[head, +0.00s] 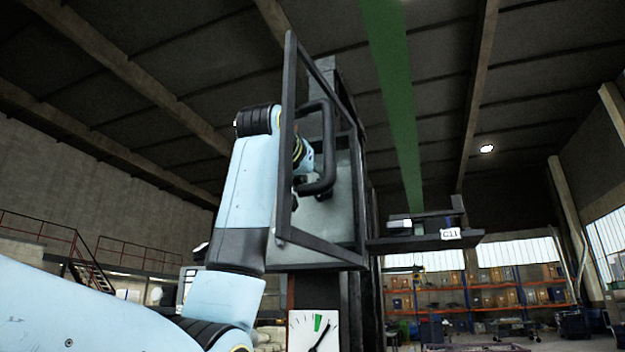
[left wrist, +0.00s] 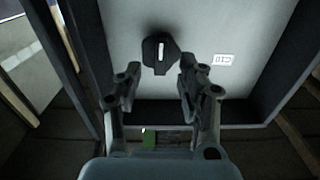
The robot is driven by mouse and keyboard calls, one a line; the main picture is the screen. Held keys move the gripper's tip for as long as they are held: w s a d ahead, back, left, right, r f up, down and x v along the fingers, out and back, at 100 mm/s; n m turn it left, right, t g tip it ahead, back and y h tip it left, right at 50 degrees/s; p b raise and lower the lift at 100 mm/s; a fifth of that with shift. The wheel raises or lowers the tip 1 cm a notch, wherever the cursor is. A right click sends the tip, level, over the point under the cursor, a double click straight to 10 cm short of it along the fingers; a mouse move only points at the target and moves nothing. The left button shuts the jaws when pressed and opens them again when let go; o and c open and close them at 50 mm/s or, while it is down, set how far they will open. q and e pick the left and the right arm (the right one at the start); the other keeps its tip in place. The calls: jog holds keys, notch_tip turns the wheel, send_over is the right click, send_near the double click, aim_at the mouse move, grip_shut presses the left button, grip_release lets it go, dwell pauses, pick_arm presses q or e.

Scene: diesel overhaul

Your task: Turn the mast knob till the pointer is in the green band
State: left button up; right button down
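The mast knob (left wrist: 160,52) is black with a white mark that stands near upright. It sits on a pale panel inside a dark-framed box in the left wrist view. My left gripper (left wrist: 159,76) is open, its two fingers apart and empty, just short of the knob and pointing at it. In the head view my left gripper (head: 304,155) is partly hidden behind the box's door frame, and I cannot make out the knob there. The gauge (head: 300,335) is white, cut by the bottom edge. Its black pointer (head: 322,336) lies to the right of the green band (head: 317,323).
The open door frame (head: 286,120) with its thick black handle (head: 327,150) stands close around my left wrist. A dark shelf (head: 420,243) labelled C11 juts out to the right. A small white label (left wrist: 223,60) is right of the knob.

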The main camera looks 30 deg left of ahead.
jog(key=shift+w+d+r, duration=0.15)
jog(key=shift+d, duration=0.15)
pick_arm(q)
jog(key=shift+x, duration=1.6)
pick_arm(e)
jog(key=shift+a+r, duration=0.15)
pick_arm(q)
grip_shut()
jog(key=m, duration=0.4)
jog(key=shift+m, duration=0.3)
